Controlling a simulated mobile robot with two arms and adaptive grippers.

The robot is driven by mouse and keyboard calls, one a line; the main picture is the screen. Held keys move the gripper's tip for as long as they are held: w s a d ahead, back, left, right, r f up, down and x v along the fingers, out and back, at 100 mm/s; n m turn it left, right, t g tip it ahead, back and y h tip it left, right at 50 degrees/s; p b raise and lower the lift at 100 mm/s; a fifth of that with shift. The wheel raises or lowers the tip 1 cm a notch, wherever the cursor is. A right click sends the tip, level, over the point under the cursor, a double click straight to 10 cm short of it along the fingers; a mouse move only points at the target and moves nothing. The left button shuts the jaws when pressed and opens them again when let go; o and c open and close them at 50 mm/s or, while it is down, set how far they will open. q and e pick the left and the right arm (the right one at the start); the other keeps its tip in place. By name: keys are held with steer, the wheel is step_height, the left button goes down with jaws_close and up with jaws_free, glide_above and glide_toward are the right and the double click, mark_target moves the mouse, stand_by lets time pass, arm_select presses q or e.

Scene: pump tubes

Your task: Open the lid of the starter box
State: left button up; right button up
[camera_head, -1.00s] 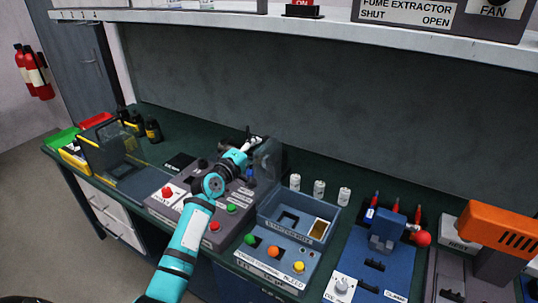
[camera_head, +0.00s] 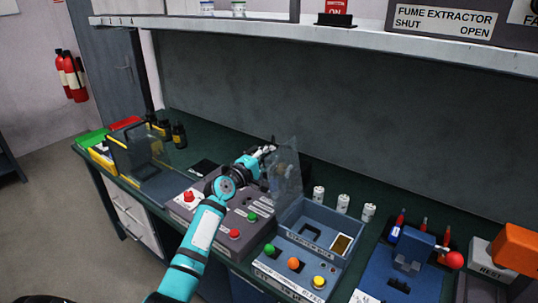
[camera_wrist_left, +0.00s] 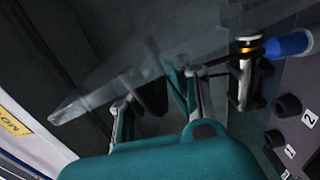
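The blue-grey starter box (camera_head: 292,214) stands on the bench in the middle of the head view, its top open and its label too small to read surely. A clear lid panel (camera_head: 288,176) stands roughly upright at the box's left back side. My left gripper (camera_head: 270,148) is at the left of this panel, close to its upper part; contact cannot be told. In the left wrist view the two fingers (camera_wrist_left: 156,92) are apart with nothing clearly between them, and the clear panel (camera_wrist_left: 100,90) crosses the view beyond them. My right gripper is out of view.
A grey panel with red and green buttons (camera_head: 235,233) lies under my left arm. A control box with coloured buttons (camera_head: 293,264) is in front of the starter box. Several white cylinders (camera_head: 343,203) stand behind it. A shelf (camera_head: 340,42) overhangs the bench.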

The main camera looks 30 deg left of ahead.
arm_select(q)
steer(key=o, duration=0.4)
steer(key=shift+d+f, duration=0.1)
steer(key=shift+f, duration=0.1)
steer(key=shift+c, duration=0.2)
steer(key=shift+f, duration=0.25)
steer(key=shift+s, duration=0.1)
steer(key=s+r, duration=0.1)
steer(key=s, duration=1.1)
steer(key=shift+a, duration=0.4)
steer(key=shift+w, duration=0.2)
